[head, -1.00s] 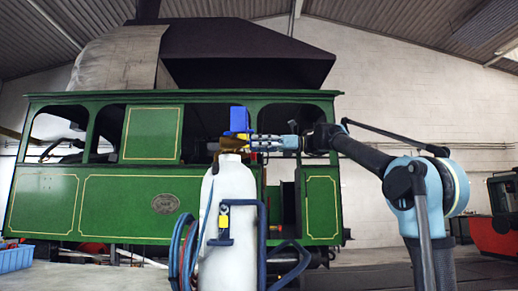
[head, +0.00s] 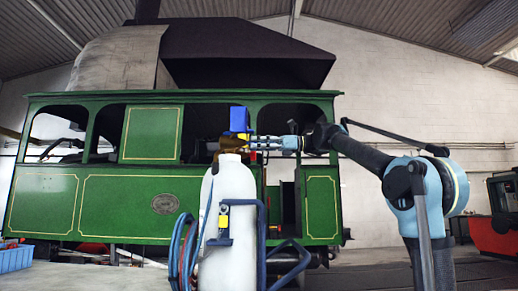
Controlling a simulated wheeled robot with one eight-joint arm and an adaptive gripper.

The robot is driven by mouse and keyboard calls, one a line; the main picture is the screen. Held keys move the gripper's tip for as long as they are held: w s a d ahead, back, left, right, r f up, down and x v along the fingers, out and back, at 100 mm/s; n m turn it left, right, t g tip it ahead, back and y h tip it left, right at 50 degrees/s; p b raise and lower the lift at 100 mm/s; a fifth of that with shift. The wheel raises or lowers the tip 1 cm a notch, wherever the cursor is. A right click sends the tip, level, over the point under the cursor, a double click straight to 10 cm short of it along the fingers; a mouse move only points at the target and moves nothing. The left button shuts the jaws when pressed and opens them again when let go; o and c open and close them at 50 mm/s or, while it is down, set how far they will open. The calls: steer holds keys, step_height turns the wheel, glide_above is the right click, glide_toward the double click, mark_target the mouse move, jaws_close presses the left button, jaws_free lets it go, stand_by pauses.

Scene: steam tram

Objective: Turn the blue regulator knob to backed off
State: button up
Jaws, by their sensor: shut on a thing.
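The blue regulator knob (head: 239,119) is a small box shape above the brown valve fitting (head: 232,145) on top of a white gas cylinder (head: 230,205) in the head view. My gripper (head: 256,143) reaches in from the right, level with the fitting. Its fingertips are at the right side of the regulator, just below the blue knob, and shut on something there. A small yellow part shows beside the fingertips. The exact contact is too small to see, but the knob is the likely thing held. The knob's setting cannot be read.
The cylinder stands on a blue trolley (head: 262,235) with looped hoses (head: 180,250) at its left. A green steam tram (head: 120,205) fills the background. A blue crate (head: 15,258) sits at the far left and a red vehicle (head: 490,229) at the far right.

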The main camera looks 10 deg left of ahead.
steer(key=n, duration=1.8)
steer(key=shift+w+n, duration=0.15)
steer(key=shift+n, duration=0.25)
stand_by(0.4)
steer(key=o, duration=1.1)
steer(key=shift+c, duration=0.2)
steer(key=shift+w+r, duration=0.1)
steer(key=v, duration=1.2)
